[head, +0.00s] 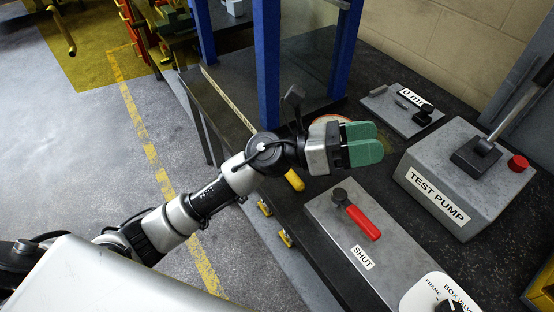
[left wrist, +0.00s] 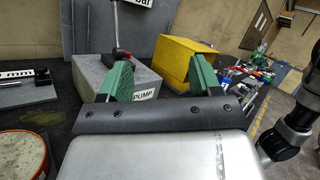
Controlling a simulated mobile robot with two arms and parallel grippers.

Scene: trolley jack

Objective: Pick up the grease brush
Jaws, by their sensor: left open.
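My left gripper (head: 364,145) has green fingers and hangs above the dark bench. It is open and empty; its two fingers stand apart in the left wrist view (left wrist: 160,82). A yellow handle (head: 295,180) lies on the bench just below my left wrist in the head view. It may be the grease brush, but my arm hides part of it and I cannot tell. A round tin with an orange-red rim (head: 342,119) is partly hidden behind the gripper. What looks like the same tin (left wrist: 22,155) is at the lower left of the left wrist view.
A grey plate with a red-handled valve (head: 362,222) marked SHUT lies in front of the gripper. The grey TEST PUMP box (head: 455,190) stands to the right. A small plate (head: 398,110) lies behind. Blue posts (head: 266,60) rise close to my arm. A yellow box (left wrist: 180,62) shows in the left wrist view.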

